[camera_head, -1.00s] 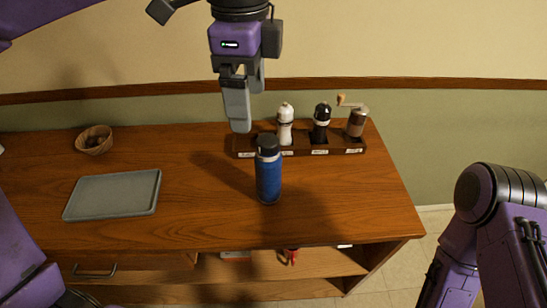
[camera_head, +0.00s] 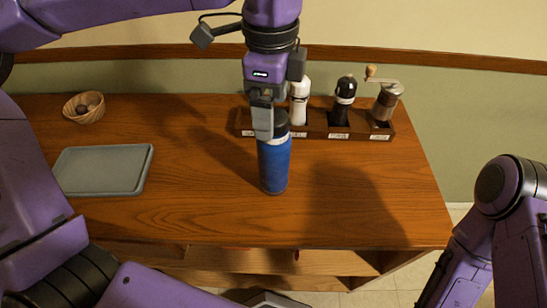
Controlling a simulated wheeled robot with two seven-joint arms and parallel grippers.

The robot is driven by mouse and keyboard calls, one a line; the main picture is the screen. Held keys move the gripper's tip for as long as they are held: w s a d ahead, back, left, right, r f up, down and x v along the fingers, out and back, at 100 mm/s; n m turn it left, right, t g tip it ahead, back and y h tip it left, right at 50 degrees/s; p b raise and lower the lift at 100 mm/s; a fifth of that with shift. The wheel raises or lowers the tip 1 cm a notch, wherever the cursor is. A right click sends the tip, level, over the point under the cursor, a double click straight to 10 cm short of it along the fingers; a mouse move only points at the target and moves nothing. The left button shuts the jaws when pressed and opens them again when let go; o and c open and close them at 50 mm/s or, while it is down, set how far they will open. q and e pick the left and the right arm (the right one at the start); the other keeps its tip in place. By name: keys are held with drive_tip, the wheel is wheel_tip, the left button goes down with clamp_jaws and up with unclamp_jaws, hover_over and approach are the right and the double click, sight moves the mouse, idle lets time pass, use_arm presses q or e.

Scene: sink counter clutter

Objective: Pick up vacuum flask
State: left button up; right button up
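The blue vacuum flask (camera_head: 274,165) with a dark cap stands upright on the wooden counter, near its middle. My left gripper (camera_head: 263,122) comes down from above, with its grey finger overlapping the left side of the cap and neck in the picture. The other finger is hidden, so I cannot tell whether the gripper touches the flask or how wide it is open. My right arm shows at the right edge, but its gripper is out of view.
Behind the flask, a dark wooden rack (camera_head: 355,132) holds a white mill (camera_head: 299,103), a black mill (camera_head: 342,103) and a hand grinder (camera_head: 387,101). A grey tray (camera_head: 103,171) and a wicker basket (camera_head: 84,108) lie left. The right front of the counter (camera_head: 390,205) is clear.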

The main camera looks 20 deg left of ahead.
sight(274, 156)
use_arm(q)
wheel_tip(274, 156, down, 4)
drive_tip(key=shift+w+d+r, duration=0.1)
clamp_jaws()
drive_tip(key=shift+r, duration=0.15)
